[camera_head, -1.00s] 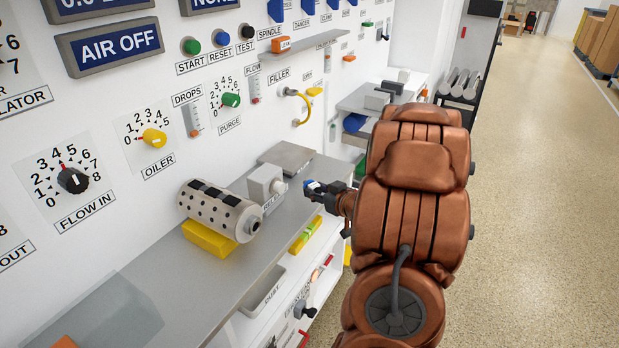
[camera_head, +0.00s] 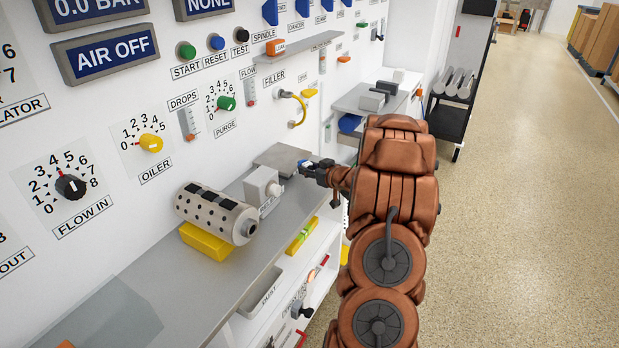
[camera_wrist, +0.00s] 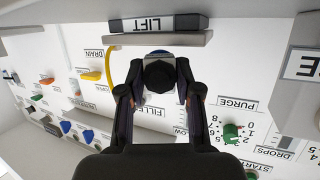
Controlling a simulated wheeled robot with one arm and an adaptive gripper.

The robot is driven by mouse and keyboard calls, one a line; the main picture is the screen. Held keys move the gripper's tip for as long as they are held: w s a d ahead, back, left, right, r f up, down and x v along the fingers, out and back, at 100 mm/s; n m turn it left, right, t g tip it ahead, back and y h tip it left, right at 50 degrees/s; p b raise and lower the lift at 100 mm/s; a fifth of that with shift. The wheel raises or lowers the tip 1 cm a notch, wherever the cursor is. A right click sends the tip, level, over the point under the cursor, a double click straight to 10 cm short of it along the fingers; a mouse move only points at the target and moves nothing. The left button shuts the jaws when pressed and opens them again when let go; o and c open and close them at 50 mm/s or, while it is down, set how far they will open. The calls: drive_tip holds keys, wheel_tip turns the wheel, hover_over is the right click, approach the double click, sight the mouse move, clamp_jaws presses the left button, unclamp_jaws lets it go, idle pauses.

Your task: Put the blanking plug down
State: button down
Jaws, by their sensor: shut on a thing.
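My gripper (camera_head: 312,170) is at the near edge of the grey shelf, close to the flat grey plate (camera_head: 278,157). It is shut on the blanking plug, which shows as a small blue piece (camera_head: 303,164) at the fingertips in the head view. In the wrist view the plug's dark faceted head (camera_wrist: 160,76) lies between the two fingers (camera_wrist: 158,90), with blue at its edges. Whether the plug touches anything below it is not clear.
Farther left a perforated cylinder (camera_head: 215,213) rests on a yellow block (camera_head: 206,242). A control panel with dials rises behind. The shelf's near left part is mostly clear.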

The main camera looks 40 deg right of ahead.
sight(309, 184)
drive_tip(key=shift+f, duration=1.7)
drive_tip(key=shift+f, duration=0.2)
drive_tip(key=c, duration=0.8)
unclamp_jaws()
drive_tip(key=shift+r, duration=0.1)
